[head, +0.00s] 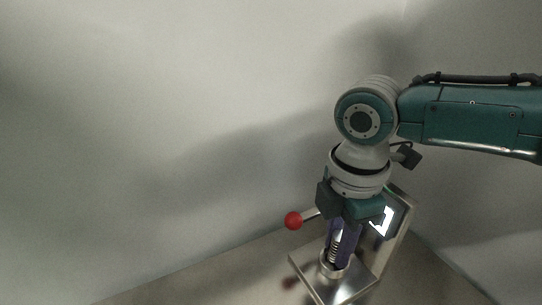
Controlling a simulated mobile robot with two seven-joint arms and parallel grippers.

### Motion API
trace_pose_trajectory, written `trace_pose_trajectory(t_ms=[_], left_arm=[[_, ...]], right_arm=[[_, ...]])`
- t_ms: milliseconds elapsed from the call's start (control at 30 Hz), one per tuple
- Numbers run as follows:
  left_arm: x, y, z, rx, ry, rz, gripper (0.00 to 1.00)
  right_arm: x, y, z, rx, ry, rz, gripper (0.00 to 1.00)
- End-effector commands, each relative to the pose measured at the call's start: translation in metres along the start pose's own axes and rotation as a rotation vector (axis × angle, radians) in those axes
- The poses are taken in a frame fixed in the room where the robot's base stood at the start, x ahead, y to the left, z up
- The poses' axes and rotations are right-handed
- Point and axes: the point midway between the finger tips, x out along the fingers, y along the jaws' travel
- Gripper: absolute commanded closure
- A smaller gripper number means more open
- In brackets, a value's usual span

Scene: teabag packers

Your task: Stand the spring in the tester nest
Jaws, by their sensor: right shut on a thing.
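The spring (334,252) is a small upright metal coil, partly covered by my fingers. My right gripper (341,248) points down and is shut on the spring from above. The tester nest (333,269) is a round metal cup on the tester's square metal plate (345,286). The spring's lower end is at the nest's mouth; I cannot tell whether it touches the bottom. My left gripper is not in view.
The tester has an upright metal frame (404,222) with a lit display (385,221) behind my gripper. A lever with a red ball knob (293,220) sticks out to the left. The bench (190,283) is clear to the left.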

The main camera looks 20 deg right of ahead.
Motion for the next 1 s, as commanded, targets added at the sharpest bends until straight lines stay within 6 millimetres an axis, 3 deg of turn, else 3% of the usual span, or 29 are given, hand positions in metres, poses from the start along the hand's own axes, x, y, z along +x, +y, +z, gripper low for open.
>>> trace_pose_trajectory(t_ms=[133,167,433,767,1000], left_arm=[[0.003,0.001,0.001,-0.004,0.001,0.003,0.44],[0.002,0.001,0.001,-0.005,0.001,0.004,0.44],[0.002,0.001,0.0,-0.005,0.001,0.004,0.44],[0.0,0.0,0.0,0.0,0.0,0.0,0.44],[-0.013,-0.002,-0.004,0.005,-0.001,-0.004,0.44]], right_arm=[[0.005,0.0,0.0,0.0,0.0,0.0,1.0],[0.004,0.0,0.0,0.0,0.0,0.0,0.7],[0.004,0.0,0.0,0.0,0.0,-0.001,0.4],[-0.001,0.0,0.0,0.0,0.0,0.0,0.39],[-0.044,0.001,0.0,0.0,0.001,0.003,0.39]])
